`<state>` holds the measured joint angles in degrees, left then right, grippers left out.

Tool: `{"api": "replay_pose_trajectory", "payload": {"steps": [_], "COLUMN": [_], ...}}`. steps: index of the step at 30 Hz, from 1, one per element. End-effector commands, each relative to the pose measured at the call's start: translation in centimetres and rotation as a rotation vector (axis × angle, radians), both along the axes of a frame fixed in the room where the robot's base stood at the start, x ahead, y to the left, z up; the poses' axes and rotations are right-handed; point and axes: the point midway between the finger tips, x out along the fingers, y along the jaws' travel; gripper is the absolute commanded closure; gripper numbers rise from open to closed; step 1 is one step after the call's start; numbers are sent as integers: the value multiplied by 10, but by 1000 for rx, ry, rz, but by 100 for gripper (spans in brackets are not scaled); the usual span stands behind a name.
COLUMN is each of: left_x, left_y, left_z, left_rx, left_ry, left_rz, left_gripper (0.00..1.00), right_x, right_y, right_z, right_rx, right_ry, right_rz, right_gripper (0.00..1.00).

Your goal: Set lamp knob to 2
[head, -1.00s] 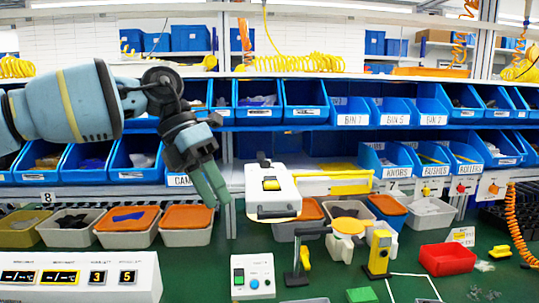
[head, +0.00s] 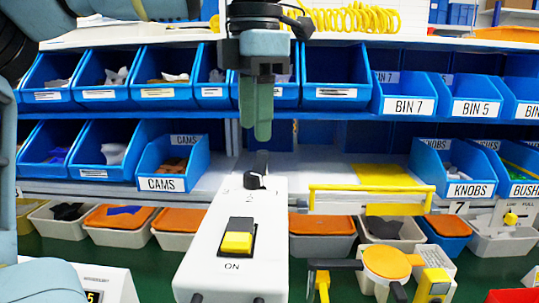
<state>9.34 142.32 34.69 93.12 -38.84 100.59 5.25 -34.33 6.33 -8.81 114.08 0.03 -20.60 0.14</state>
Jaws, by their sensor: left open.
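The white lamp housing (head: 205,262) stands in the middle foreground, its top face tilted toward me. A small black knob (head: 254,181) with a pale mark sits near its far end. A black and yellow rocker switch (head: 238,238) marked ON lies nearer to me on the same face. My left gripper (head: 262,136) points down above and beyond the knob in the picture, apart from it. Its green fingers overlap in this view, with nothing seen between them. My right gripper is out of view.
Blue bins (head: 171,165) line two shelves behind the lamp. A yellow-handled rail (head: 372,190) lies right of the knob. Grey tubs with orange lids (head: 119,218) stand behind on the green table. An orange round-topped fixture (head: 387,262) is at right.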

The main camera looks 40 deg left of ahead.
Motion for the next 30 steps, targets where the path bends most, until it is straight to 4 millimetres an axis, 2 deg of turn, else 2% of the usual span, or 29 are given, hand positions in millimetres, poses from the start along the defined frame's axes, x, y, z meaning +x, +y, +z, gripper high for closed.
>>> {"api": "replay_pose_trajectory", "payload": {"steps": [8,21,30], "left_x": [0,0,1], "left_y": [0,3,3], "left_z": [-4,-63,-78], "left_rx": [1,1,-1], "left_ry": [1,2,-2], "left_rz": [0,0,0], "left_gripper": [52,52,52], "right_x": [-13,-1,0], "right_y": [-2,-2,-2], "right_z": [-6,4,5], "right_rx": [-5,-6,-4], "right_ry": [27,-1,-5], "right_rz": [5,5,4], "right_gripper": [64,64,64]}}
